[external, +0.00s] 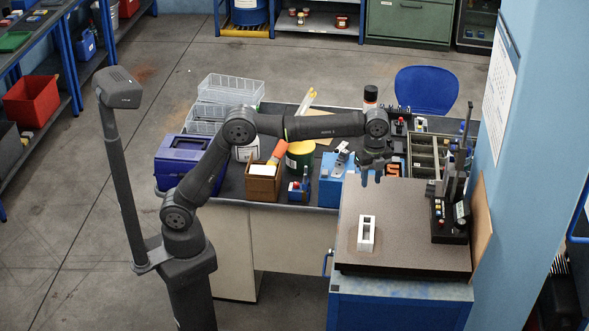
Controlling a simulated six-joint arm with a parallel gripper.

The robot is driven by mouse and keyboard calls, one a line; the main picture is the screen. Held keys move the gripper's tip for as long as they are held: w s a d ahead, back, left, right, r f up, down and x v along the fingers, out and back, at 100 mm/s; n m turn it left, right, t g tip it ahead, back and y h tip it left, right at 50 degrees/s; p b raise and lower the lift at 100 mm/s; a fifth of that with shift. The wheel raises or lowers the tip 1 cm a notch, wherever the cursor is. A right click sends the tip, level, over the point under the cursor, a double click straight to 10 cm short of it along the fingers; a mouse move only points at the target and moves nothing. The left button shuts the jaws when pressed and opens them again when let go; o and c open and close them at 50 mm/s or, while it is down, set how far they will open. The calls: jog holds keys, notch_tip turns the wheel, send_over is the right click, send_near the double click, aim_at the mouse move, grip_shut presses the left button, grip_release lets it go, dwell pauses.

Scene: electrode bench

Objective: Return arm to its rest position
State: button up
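My gripper (372,179) hangs pointing down at the end of my outstretched arm, above the back left part of the brown work surface (385,262). Its fingers look apart, with nothing seen between them. A white rectangular holder (366,234) with a dark opening stands on the work surface, in front of and below the gripper and apart from it. A black stand (450,219) with small coloured parts is on the right side of the surface.
The bench behind holds a blue box (333,187), a green and yellow can (299,156), a brown box (263,183), a purple case (184,160) and clear bins (231,89). A divided tray (425,157) lies right of the gripper. A blue chair (426,90) stands behind.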

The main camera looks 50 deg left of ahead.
jog(key=w+a+f+n, duration=0.1)
jog(key=w+a+n, duration=0.1)
jog(key=w+a, duration=0.3)
jog(key=w+a+f+n, duration=0.1)
jog(key=w+a, duration=0.4)
jog(key=a, duration=0.6)
jog(key=w+a+f+n, duration=0.1)
jog(key=w+a+n, duration=0.2)
jog(key=w+a, duration=0.2)
jog(key=a, duration=0.2)
jog(key=shift+a+f+n, duration=0.2)
jog(key=shift+a+n, duration=0.2)
jog(key=shift+d, duration=0.1)
jog(key=s+d+r+m, duration=0.1)
jog(key=s+d+m, duration=0.1)
jog(key=s+d, duration=0.3)
jog(key=s+d+r+m, duration=0.1)
jog(key=s+d+m, duration=0.2)
jog(key=d, duration=0.9)
jog(key=shift+s+d+r, duration=0.25)
jog(key=shift+s+d, duration=0.15)
jog(key=shift+s, duration=0.55)
